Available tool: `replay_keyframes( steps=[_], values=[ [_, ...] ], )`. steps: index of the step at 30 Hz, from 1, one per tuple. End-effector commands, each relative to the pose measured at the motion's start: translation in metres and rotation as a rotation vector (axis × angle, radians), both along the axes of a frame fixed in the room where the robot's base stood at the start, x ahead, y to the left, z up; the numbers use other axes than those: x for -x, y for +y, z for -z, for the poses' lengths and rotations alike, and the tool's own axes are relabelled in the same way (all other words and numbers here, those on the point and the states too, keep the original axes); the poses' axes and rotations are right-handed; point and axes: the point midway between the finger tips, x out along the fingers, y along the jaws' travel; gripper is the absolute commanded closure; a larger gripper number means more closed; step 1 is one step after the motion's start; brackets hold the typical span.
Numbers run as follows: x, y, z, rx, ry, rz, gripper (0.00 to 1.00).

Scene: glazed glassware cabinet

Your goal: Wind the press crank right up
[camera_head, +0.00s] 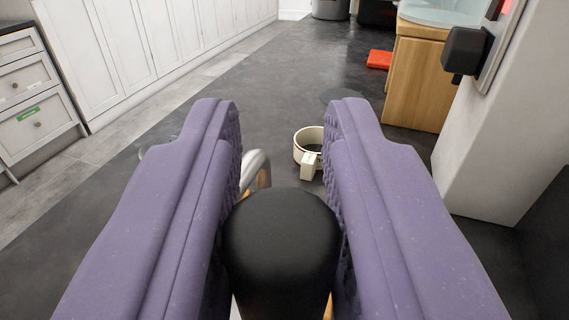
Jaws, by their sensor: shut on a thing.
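My gripper (282,125) reaches forward from the bottom of the view, with a purple padded finger on each side. It is shut on a black rounded knob (280,235), which looks like the handle of the press crank. The knob sits between the inner ribbed pads, well back from the fingertips. A pale curved metal piece (257,170) shows just beyond the knob, partly behind the left finger. I cannot tell whether it joins the knob. The rest of the crank and the press are hidden by the knob and fingers, so the crank's height cannot be told.
A cream ring-shaped vessel (310,165) with a stub handle is beyond the fingertips. White drawers (35,95) stand at left, a wooden cabinet (415,75) and white wall block (490,160) at right. A red item (380,60) lies farther back. Dark floor (270,75) is open between.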

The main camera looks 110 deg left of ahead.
Motion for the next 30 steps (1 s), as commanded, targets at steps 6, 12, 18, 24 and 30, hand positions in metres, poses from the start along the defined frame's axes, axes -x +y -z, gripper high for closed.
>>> replay_keyframes(
  steps=[6,12,18,24,30],
  values=[
    [0.0002,0.0016,0.0004,-0.001,0.000,-0.018,1.00],
    [0.0003,0.0018,0.0001,-0.001,0.001,-0.020,1.00],
    [0.0003,0.0018,-0.0001,-0.001,0.000,-0.019,0.59],
    [0.0000,0.0014,-0.0002,-0.001,0.000,-0.018,0.52],
    [0.0002,0.0027,-0.0006,-0.001,0.000,-0.017,0.52]
  ],
)
